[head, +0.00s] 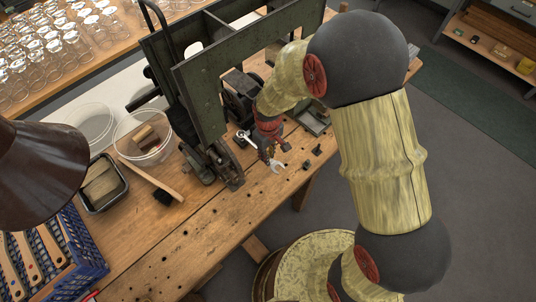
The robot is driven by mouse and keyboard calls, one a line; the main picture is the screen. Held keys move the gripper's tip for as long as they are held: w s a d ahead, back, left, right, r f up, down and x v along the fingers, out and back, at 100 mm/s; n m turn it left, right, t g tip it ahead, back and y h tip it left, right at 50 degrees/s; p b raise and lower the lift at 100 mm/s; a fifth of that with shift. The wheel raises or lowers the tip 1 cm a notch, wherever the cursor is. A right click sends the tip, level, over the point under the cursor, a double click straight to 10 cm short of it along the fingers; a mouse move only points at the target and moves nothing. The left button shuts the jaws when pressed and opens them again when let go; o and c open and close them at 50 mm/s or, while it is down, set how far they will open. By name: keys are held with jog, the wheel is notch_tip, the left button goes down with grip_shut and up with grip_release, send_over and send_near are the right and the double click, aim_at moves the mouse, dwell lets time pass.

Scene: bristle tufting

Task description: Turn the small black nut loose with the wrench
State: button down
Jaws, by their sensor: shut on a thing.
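My gripper (268,150) is at the end of my arm, low over the workbench beside the green machine. It is shut on a silver wrench (278,167), whose open jaw end shows below and right of the fingers. The wrench's other end (243,135) sticks out to the left, near the machine's dark metal parts. Small black pieces (317,150) lie on the bench to the right of the wrench. I cannot tell whether one of them is the black nut. The nut may be hidden behind my gripper or among the machine's dark parts.
The green machine (205,85) rises close behind and left of my gripper. A small metal tray (315,121) is to the right. Clear bowls (117,132), a brush (162,193), a dark tray (121,184) and a blue crate (92,258) stand left. The front bench top is mostly clear.

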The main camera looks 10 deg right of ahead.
jog(key=shift+f+b, duration=0.35)
jog(key=shift+f, duration=0.3)
dwell(0.7)
jog(key=shift+w, duration=0.1)
jog(key=shift+w+d+n, duration=0.45)
jog(key=shift+d+n, duration=0.1)
jog(key=shift+n, duration=0.05)
